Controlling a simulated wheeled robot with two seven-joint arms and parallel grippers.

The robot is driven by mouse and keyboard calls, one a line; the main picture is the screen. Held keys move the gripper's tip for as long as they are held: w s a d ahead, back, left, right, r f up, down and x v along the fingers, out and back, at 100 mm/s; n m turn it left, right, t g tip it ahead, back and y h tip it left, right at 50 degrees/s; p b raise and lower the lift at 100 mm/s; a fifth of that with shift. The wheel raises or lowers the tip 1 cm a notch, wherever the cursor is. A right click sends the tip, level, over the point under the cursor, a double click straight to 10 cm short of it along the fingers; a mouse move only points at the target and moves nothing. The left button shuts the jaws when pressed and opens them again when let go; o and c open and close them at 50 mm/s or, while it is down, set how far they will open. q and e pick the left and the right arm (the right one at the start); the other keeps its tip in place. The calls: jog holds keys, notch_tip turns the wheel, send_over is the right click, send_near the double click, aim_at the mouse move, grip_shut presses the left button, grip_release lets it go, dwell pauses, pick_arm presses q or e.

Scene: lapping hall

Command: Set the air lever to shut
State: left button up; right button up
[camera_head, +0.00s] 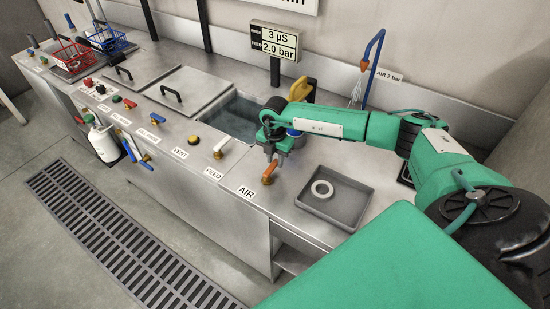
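The air lever (270,172) is a small orange handle on the steel bench top, just behind the white AIR label (246,192). My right arm comes in from the right, and its green gripper (270,152) points down directly above the lever. The fingertips are close to the lever's upper end. They are small and dark here, so I cannot tell whether they touch it or how wide they stand. My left gripper is not in view.
A grey tray (334,205) with a white ring (322,189) stands right of the lever. The feed lever (221,148) is to the left. An open water tank (232,117), a yellow handle (301,89) and a blue air hose (373,65) are behind. A display (274,40) reads 2.0 bar.

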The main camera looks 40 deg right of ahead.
grip_shut()
